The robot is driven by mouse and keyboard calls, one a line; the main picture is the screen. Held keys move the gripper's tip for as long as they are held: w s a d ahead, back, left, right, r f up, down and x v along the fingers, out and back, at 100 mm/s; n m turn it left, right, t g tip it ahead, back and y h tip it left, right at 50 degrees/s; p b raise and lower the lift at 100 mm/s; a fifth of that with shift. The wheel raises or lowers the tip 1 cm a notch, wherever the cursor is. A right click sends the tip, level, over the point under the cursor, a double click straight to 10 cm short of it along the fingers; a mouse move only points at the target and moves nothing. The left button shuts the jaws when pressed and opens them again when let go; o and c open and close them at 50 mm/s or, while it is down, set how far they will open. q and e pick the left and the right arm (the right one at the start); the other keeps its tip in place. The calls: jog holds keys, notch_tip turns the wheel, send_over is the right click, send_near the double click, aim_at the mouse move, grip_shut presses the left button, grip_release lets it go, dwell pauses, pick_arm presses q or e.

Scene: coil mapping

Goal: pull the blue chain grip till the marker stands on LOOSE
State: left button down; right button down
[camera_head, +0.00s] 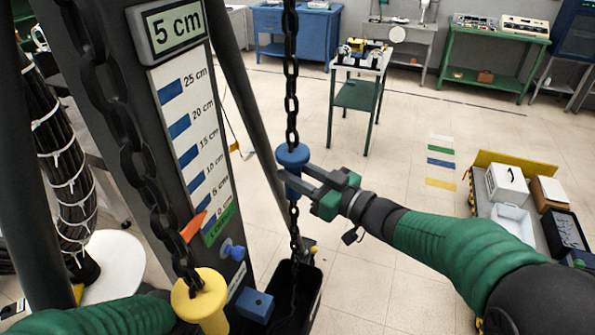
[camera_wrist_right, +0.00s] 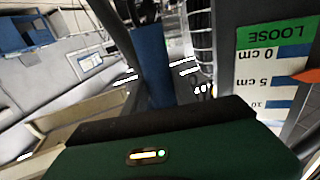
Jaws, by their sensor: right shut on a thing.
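The blue chain grip (camera_head: 293,157) hangs on the dark chain right of the scale post. My right gripper (camera_head: 300,181) reaches it from the right and is shut on it. The grip also shows as a blue cylinder in the right wrist view (camera_wrist_right: 153,65). The orange marker (camera_head: 192,226) is at the low end of the scale (camera_head: 186,130), by the 5 cm mark. It also shows by 5 cm in the wrist view (camera_wrist_right: 306,76). The green LOOSE field (camera_wrist_right: 275,37) lies beyond 0 cm. The display (camera_head: 174,27) reads 5 cm. My left gripper is not visible.
A yellow grip (camera_head: 200,297) hangs on the left chain at bottom centre. A black bin (camera_head: 308,290) stands below the blue grip's chain. A cart with boxes (camera_head: 477,205) is at the right. The floor between the cart and the post is mostly clear.

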notch_tip(320, 180, down, 20)
jog(key=b, duration=1.3)
jog(key=shift+a+r, duration=0.15)
jog(key=c, duration=1.3)
grip_release()
jog(key=shift+o, duration=1.1)
jog(key=shift+w+a, duration=0.2)
jog(key=shift+w, duration=0.05)
jog(key=shift+o, duration=0.4)
jog(key=shift+w+a, duration=0.25)
jog(key=shift+a, duration=0.05)
jog(key=b+v, duration=0.1)
jog(key=v, duration=1.6)
jog(key=shift+w, duration=0.1)
